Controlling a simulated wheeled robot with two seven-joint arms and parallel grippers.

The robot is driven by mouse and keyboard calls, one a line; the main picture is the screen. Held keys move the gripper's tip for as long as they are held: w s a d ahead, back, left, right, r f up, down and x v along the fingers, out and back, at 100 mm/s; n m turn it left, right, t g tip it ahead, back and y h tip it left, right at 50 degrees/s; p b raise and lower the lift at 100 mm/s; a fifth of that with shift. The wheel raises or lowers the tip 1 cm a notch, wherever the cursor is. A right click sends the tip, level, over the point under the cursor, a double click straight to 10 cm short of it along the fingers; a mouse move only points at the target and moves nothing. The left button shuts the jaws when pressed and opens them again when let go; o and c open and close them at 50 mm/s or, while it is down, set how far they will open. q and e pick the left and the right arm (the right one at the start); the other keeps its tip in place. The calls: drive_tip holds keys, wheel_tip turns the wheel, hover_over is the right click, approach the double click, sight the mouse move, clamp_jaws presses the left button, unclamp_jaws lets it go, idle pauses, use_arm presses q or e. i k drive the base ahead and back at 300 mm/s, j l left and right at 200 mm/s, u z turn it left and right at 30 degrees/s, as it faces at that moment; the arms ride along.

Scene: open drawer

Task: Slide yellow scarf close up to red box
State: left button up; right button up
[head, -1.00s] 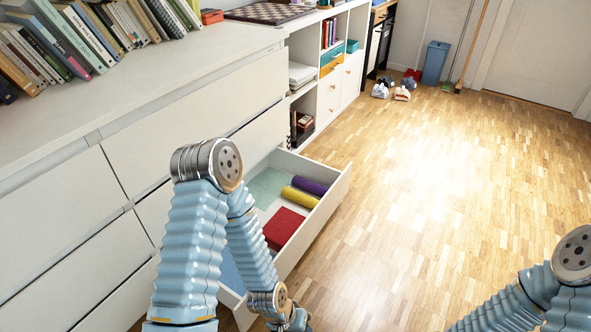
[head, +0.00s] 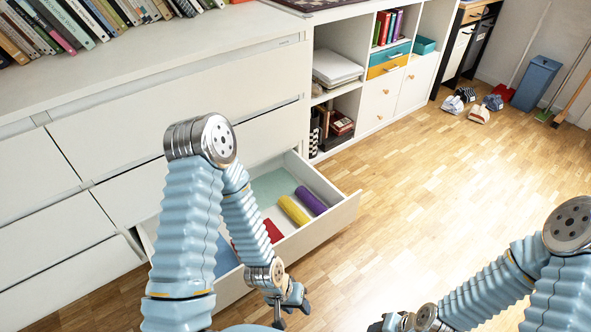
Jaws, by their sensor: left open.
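The rolled yellow scarf (head: 293,210) lies in the open drawer (head: 318,232), near its right end, beside a purple roll (head: 311,200). The red box (head: 273,231) lies to the left of the scarf, with a gap between them; my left arm hides much of it. My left gripper (head: 292,311) is open and empty at the bottom of the head view, in front of the drawer and apart from the scarf and box. My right gripper (head: 382,325) is only partly in view at the bottom edge, and its jaws cannot be made out.
A pale green flat item (head: 272,187) lies at the drawer's back, and a blue item (head: 225,258) lies left of the red box, partly behind my arm. The white dresser (head: 180,110) rises behind. The wooden floor (head: 430,200) to the right is clear.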

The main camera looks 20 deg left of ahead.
sight(286, 202)
drive_tip(key=i+l+u, duration=0.1)
drive_tip(key=i+l, duration=0.2)
drive_tip(key=i+l+u, duration=0.1)
drive_tip(key=i+l, duration=0.15)
drive_tip(key=l, duration=0.3)
drive_tip(key=i+j, duration=0.4)
